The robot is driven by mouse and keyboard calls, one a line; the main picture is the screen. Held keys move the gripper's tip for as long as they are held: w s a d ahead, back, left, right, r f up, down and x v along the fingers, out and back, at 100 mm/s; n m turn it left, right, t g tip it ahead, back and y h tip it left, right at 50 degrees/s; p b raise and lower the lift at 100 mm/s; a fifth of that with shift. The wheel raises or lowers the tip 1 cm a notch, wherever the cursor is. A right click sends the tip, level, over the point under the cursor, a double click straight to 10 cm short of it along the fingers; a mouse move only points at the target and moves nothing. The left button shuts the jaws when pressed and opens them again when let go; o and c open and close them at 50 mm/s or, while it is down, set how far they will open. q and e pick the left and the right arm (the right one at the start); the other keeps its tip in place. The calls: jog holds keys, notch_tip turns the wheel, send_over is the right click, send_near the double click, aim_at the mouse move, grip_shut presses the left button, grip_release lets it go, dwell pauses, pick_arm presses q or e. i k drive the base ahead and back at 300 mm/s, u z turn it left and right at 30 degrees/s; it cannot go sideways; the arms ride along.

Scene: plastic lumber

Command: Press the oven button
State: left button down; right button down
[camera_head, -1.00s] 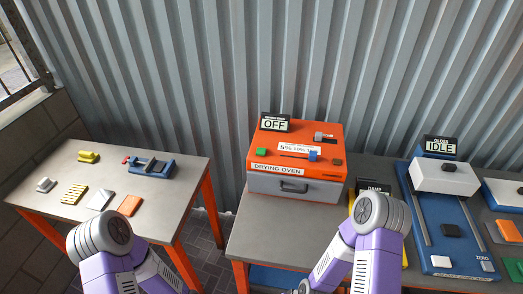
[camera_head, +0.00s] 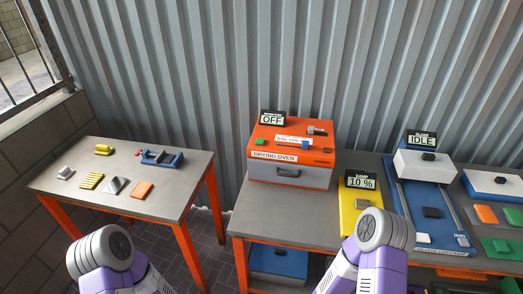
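The drying oven (camera_head: 317,175) is an orange box with a grey front drawer and handle, standing on the back left of the right-hand table. Its display (camera_head: 272,117) reads OFF. On its sloped orange top are a small green button (camera_head: 260,141), a blue slider knob (camera_head: 305,145) on a track, a grey switch-like part (camera_head: 317,131) and a small dark reddish piece (camera_head: 327,150). My purple and grey arms show at the bottom edge, but both grippers are out of view. Nothing of mine touches the oven.
A yellow damp meter (camera_head: 349,217) reading 10 % stands right of the oven. Further right is a blue gloss machine (camera_head: 441,222) reading IDLE. The left table (camera_head: 122,166) holds small coloured pieces and a blue clamp (camera_head: 161,160). A floor gap separates the tables.

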aim_at(259, 142)
jog(key=u, duration=0.8)
jog(key=i, duration=0.65)
jog(key=z, duration=0.8)
